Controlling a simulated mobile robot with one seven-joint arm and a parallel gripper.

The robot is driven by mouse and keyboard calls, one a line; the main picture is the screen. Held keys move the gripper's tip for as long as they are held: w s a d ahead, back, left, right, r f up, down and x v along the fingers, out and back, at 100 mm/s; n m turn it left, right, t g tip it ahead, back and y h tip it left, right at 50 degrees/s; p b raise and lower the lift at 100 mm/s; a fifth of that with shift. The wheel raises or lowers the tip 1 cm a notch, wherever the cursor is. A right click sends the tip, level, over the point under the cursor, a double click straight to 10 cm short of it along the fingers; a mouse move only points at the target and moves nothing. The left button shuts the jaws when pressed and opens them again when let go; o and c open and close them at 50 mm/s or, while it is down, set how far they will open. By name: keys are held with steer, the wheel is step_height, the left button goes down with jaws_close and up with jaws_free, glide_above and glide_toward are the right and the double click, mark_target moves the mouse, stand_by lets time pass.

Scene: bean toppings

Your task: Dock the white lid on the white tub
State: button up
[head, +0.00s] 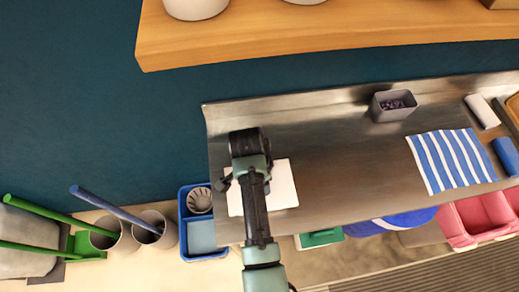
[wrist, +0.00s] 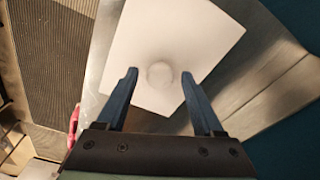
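A flat white square slab (head: 283,187) lies on the left part of the steel counter, partly hidden by my arm. In the wrist view the slab (wrist: 185,40) is directly below my gripper (wrist: 159,74). In the head view my arm hides the fingertips. I cannot clearly pick out the white lid or the white tub.
A grey bin with dark beans (head: 393,106) stands at the counter's back. A blue-striped cloth (head: 450,160) lies right. A wooden shelf (head: 330,30) overhangs behind, bearing a white round vessel (head: 196,6). A blue crate (head: 203,240) stands left of the counter. The counter's middle is clear.

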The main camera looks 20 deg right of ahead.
step_height(320, 180, up, 13)
steer(key=a, duration=0.1)
steer(key=shift+a+p, duration=0.2)
steer(key=shift+p, duration=0.25)
steer(key=shift+s+f, duration=0.1)
stand_by(0.7)
